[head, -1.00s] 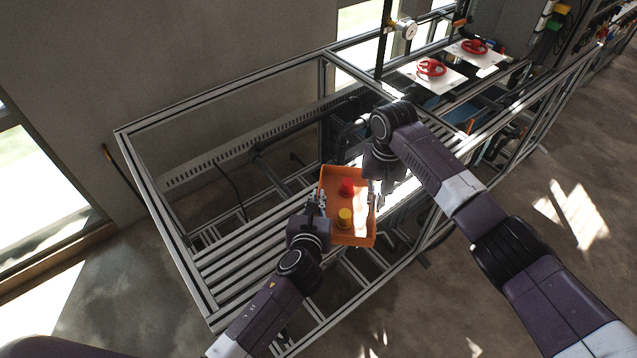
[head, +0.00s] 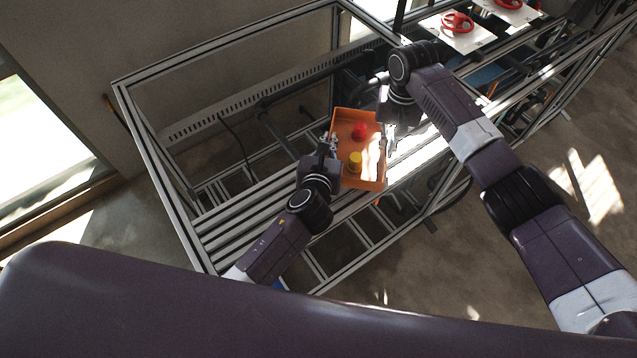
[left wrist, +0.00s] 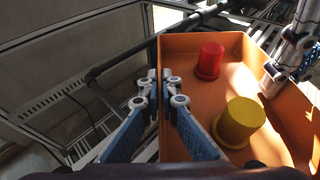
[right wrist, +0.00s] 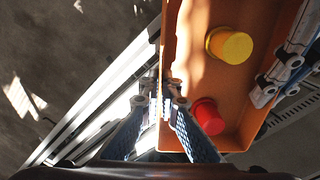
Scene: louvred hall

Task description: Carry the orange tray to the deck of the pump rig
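The slatted deck (head: 235,220) of the rig lies left of and below the tray; the gap beneath is unclear.
The rig's metal frame (head: 225,62) rises around the deck, with upright posts and top rails. White plates with red handwheels (head: 457,22) stand at the far right. Open floor (head: 490,270) lies to the right.

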